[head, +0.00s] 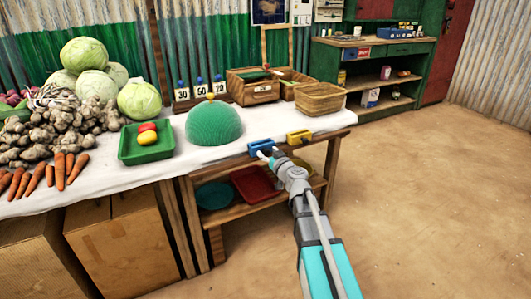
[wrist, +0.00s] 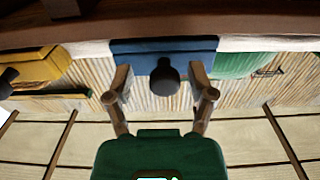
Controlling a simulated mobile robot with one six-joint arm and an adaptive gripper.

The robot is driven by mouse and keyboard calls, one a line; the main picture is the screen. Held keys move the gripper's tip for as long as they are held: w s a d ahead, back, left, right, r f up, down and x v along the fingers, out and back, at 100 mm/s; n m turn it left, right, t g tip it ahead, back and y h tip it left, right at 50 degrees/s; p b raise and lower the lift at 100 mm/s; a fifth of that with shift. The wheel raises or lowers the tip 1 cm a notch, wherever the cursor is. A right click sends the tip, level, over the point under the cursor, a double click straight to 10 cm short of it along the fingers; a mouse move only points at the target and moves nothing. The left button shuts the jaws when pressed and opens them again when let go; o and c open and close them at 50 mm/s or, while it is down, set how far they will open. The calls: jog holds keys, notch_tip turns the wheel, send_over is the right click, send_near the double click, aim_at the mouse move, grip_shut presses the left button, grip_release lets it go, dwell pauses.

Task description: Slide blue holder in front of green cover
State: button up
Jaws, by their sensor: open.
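The blue holder (head: 256,146) sits at the front edge of the white-covered table, to the right of and nearer than the green cover. The green cover (head: 213,122) is a ribbed dome with a small yellow knob on top. In the wrist view the blue holder (wrist: 138,62) spans the upper middle, with a dark rounded knob (wrist: 164,78) sticking out of it. The green cover (wrist: 235,64) is to its right there. My gripper (wrist: 160,82) is open, its fingers on either side of the knob with gaps showing. In the head view my gripper (head: 268,157) is at the holder's front.
A yellow holder (head: 299,137) sits on the same edge, right of the blue one. A green tray (head: 146,149) with a red and a yellow item lies left of the cover. Number cards (head: 200,92) and a basket (head: 320,99) stand behind. The white cloth before the cover is clear.

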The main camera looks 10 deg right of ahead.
jog(key=shift+a, duration=0.15)
grip_shut()
jog(key=shift+s, duration=0.1)
